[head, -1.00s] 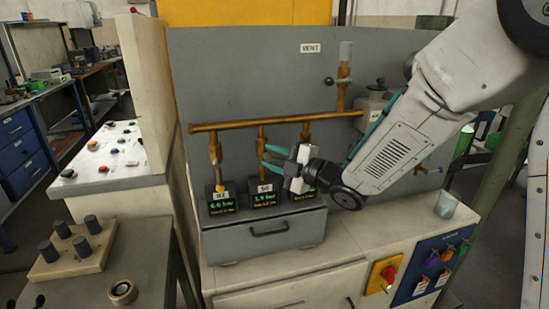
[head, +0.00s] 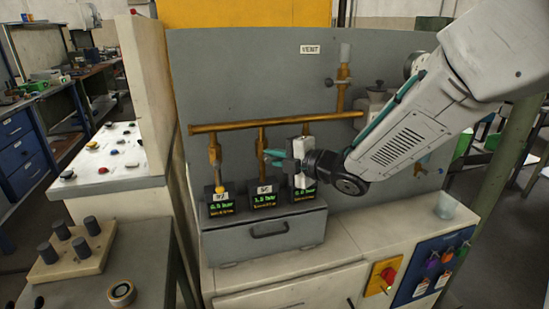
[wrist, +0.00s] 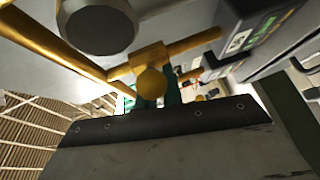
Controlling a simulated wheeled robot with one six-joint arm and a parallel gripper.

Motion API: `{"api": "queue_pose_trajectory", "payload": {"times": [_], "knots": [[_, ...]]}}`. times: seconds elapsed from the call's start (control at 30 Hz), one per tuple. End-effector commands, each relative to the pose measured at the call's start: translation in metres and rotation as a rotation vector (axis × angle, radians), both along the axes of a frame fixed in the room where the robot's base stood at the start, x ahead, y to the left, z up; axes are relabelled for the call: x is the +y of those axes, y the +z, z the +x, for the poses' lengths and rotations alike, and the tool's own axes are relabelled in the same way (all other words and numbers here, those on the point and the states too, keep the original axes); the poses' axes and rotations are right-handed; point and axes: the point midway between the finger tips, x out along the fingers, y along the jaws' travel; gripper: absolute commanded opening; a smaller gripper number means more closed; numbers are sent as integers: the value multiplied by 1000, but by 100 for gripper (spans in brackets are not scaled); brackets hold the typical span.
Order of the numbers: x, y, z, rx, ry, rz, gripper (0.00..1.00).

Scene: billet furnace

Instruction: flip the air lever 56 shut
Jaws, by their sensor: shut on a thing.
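The middle brass pipe (head: 262,138) drops from the horizontal manifold to a black display box (head: 264,199), whose small label is blurred now. My gripper (head: 273,156) reaches in from the right at this pipe's valve, its teal fingers close together. It is shut on what appears to be the air lever 56, mostly hidden by the fingers. In the wrist view, a brass valve body with a round yellow end (wrist: 150,83) stands just in front of the teal fingertips (wrist: 143,101). I cannot tell the lever's exact angle.
The left pipe has a lever with a yellow tip (head: 219,188) hanging downward. A grey drawer box (head: 230,248) stands below the displays. A clear cup (head: 445,206) stands on the counter at right.

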Motion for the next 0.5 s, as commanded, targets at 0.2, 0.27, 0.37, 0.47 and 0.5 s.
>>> {"api": "queue_pose_trajectory", "payload": {"times": [0.2,0.27,0.37,0.47,0.5], "knots": [[0,0,0,-2,0,1,28],[0,0,0,-2,0,1,30],[0,0,0,-1,1,2,30],[0,0,0,-1,1,2,30],[-1,1,0,-1,0,2,30]]}}
